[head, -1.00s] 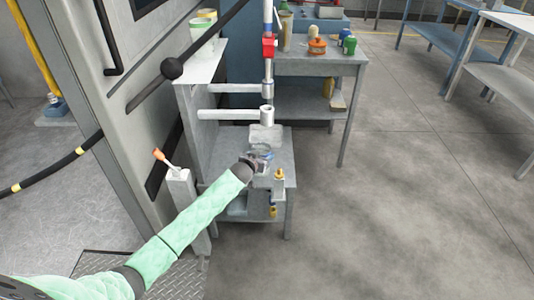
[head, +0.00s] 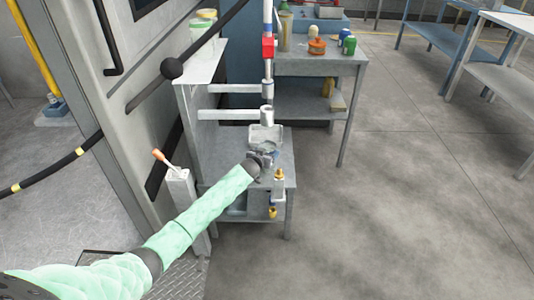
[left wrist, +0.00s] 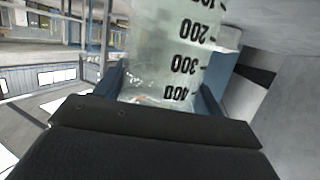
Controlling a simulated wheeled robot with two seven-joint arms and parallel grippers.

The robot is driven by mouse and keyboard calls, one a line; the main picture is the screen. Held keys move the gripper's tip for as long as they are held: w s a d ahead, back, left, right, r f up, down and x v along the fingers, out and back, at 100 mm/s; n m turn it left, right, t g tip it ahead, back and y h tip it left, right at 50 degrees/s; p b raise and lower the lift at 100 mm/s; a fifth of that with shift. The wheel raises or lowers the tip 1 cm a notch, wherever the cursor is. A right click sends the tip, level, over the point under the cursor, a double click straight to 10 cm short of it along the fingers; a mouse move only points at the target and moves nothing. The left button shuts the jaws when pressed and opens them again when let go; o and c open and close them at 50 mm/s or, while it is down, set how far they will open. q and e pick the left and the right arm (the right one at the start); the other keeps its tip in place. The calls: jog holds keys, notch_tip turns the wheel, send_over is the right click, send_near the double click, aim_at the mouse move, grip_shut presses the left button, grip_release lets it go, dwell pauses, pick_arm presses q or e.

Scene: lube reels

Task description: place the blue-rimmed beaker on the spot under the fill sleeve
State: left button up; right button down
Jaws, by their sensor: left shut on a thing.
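The beaker (left wrist: 165,50) is clear, with black volume marks, and fills the upper middle of the left wrist view. My left gripper (head: 268,158) is shut on it, with a blue finger on each side of the glass. In the head view the beaker is small and partly hidden by the gripper, and its blue rim cannot be made out clearly. The fill sleeve (head: 267,116) is a grey vertical tube on a bracket, above and slightly beyond the gripper. A pale square spot (head: 264,133) lies beneath the sleeve, just beyond the gripper. My right gripper is out of view.
A brass-topped fitting (head: 279,175) stands at the stand's front right, close to the gripper. A post with an orange-handled lever (head: 160,156) is left of my arm. A table (head: 340,62) with bottles and pots stands behind.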

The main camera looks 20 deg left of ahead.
pick_arm(q)
jog(key=o, duration=1.1)
jog(key=shift+f, duration=0.1)
jog(key=v, duration=1.2)
jog(key=shift+r, duration=0.25)
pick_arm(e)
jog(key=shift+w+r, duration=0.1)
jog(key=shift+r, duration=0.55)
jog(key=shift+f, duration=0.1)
